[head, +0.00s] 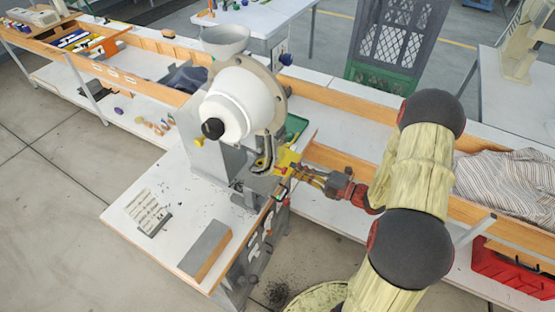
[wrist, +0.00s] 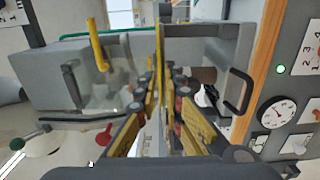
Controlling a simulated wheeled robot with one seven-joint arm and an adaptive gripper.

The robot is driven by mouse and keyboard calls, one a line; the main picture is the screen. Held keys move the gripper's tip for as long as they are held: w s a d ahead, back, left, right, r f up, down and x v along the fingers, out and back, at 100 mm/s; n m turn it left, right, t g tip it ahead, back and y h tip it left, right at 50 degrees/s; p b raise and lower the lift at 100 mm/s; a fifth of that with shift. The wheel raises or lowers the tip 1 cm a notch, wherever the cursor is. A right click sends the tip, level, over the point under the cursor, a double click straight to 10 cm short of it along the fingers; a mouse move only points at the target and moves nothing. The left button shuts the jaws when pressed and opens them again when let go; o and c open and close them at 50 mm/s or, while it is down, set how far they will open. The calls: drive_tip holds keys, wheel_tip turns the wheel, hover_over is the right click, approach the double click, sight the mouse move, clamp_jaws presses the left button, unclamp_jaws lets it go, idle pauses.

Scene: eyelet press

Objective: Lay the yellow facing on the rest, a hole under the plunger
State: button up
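The yellow facing (head: 286,161) is at the right side of the press (head: 215,160), just below its white round housing (head: 240,105). My gripper (head: 302,172) reaches in from the right and is shut on the facing. In the wrist view the facing (wrist: 159,55) appears nearly edge-on as a thin yellow strip between the fingertips (wrist: 163,78) of my gripper. The hole in the facing cannot be made out. The plunger and the rest are not clearly visible, so I cannot tell whether the facing touches the rest.
A yellow lever (wrist: 97,45) stands out from the press. A panel with a dial (wrist: 278,112) is at the right of the wrist view. A grey block (head: 205,250) and a printed card (head: 148,212) lie on the bench.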

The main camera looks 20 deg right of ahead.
clamp_jaws()
drive_tip(key=shift+s+d+r+p, duration=0.1)
drive_tip(key=shift+r+p, duration=0.05)
drive_tip(key=shift+p, duration=0.35)
idle(0.3)
idle(0.4)
drive_tip(key=shift+s+a+r+p, duration=0.1)
drive_tip(key=shift+s+a+p, duration=0.5)
drive_tip(key=shift+a, duration=0.25)
drive_tip(key=shift+s+a+r+p, duration=0.1)
drive_tip(key=shift+s+a+p, duration=0.45)
drive_tip(key=shift+a, duration=0.3)
drive_tip(key=shift+f+p, duration=0.2)
drive_tip(key=shift+p, duration=0.65)
idle(1.2)
drive_tip(key=o, duration=0.5)
unclamp_jaws()
